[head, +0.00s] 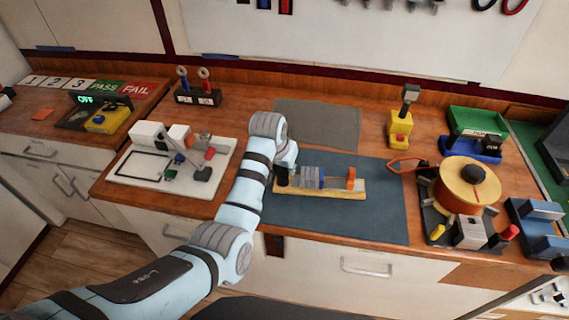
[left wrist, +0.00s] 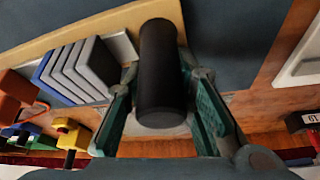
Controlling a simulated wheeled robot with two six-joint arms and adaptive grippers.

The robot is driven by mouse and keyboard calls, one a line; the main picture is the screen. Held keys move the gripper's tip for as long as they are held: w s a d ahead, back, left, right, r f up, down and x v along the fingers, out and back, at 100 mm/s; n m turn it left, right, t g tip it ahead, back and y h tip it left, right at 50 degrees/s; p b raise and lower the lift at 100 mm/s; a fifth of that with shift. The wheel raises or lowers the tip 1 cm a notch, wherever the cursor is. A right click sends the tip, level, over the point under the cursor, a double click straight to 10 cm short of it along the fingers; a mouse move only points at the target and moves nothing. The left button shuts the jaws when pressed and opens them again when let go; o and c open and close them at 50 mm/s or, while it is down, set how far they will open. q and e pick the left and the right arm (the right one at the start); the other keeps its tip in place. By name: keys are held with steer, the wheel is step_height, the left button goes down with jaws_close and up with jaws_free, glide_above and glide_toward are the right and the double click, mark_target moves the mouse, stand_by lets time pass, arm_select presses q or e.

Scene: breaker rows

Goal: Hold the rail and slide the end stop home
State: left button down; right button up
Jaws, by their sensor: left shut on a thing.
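A rail (head: 335,184) lies on a wooden base (head: 318,191) on the dark blue mat. Several grey breakers (head: 310,177) and a blue one (head: 322,180) stand side by side on it. The orange end stop (head: 351,178) stands near the rail's right end, with a gap between it and the blue breaker. A black upright post (head: 282,177) is at the base's left end. My left gripper (head: 287,165) is shut on this post; the left wrist view shows its fingers (left wrist: 162,95) either side of the black post (left wrist: 158,65). My right gripper is not in view.
The blue mat (head: 375,215) has free room around the base. An orange spool (head: 467,187) stands to its right, a yellow stand (head: 400,130) behind it. A white board with parts (head: 125,178) lies to the left, a grey mat (head: 325,122) behind.

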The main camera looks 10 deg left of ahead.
arm_select(q)
steer(key=shift+f+b, duration=0.5)
steer(key=shift+f, duration=0.9)
steer(key=shift+p, duration=0.5)
steer(key=shift+f, duration=0.1)
steer(key=shift+s+f, duration=0.2)
steer(key=shift+s, duration=0.05)
